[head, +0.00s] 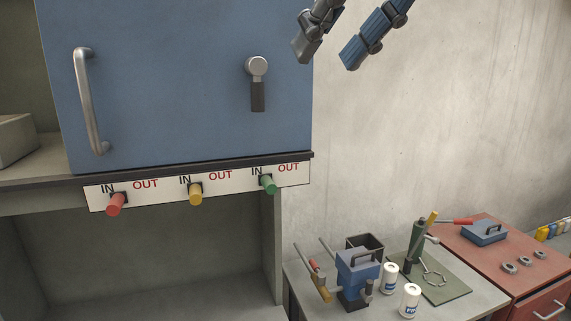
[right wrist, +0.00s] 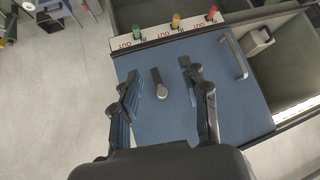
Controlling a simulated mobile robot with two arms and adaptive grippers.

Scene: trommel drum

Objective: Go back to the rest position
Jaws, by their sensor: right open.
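My right gripper (head: 327,52) is at the top of the head view, right of the blue door's upper right edge. Its fingers are apart with nothing between them. In the right wrist view the open fingers (right wrist: 158,80) frame the blue door (right wrist: 200,115), with its dark-gripped lever (right wrist: 159,84) showing between them; I see no contact. My left gripper is in neither view.
The blue door (head: 180,100) has a bar handle (head: 88,100) and a downward lever (head: 257,84). Below it, red (head: 116,204), yellow (head: 195,194) and green (head: 268,184) knobs stand near IN labels. Lower right, a bench holds a blue device (head: 357,275) and white cans.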

